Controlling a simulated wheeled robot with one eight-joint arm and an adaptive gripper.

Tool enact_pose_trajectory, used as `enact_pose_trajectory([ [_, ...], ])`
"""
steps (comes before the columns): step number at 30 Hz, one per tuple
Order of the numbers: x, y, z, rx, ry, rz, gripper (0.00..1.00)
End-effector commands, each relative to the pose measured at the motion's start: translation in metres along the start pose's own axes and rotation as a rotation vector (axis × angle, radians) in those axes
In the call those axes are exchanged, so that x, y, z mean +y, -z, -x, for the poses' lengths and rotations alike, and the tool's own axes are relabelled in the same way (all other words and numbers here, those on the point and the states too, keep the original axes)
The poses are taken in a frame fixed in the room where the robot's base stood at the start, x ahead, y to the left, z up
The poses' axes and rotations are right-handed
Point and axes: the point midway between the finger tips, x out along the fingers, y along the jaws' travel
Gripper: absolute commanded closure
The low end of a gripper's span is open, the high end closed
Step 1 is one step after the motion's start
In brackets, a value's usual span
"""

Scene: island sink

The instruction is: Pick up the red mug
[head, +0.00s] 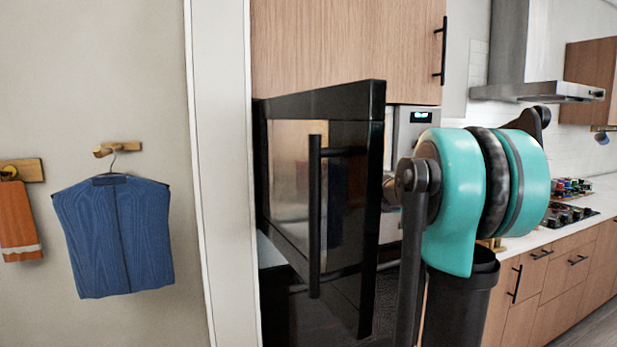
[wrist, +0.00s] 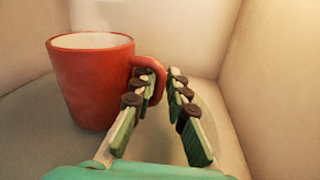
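The red mug (wrist: 92,85) stands upright at the left in the wrist view, inside a pale, box-like space. Its inside is white and its handle (wrist: 153,68) points right, towards my gripper. My gripper (wrist: 161,78) has its two fingers apart. The handle's outer curve shows between the fingertips, and the left finger covers part of the handle. I cannot tell whether either finger touches it. The mug does not show in the head view, where my arm covers part of the scene.
In the head view a black appliance door (head: 345,215) with a long handle stands open beside my arm. Pale walls close in around my gripper in the wrist view. A countertop (head: 560,228) with a cooktop (head: 568,215) runs along the right. A blue garment (head: 115,238) hangs on the left wall.

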Motion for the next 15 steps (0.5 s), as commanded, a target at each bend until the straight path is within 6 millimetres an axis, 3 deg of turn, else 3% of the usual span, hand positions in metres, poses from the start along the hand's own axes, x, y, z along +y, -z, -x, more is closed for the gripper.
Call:
enact_pose_trajectory([
  [1,-0.0001,0.0,0.0001,0.0,0.0,0.0,0.88],
  [4,-0.0001,0.0,0.0002,0.0,0.0,0.0,1.0],
  [15,-0.0002,0.0,0.0004,0.0,0.0,0.0,1.0],
])
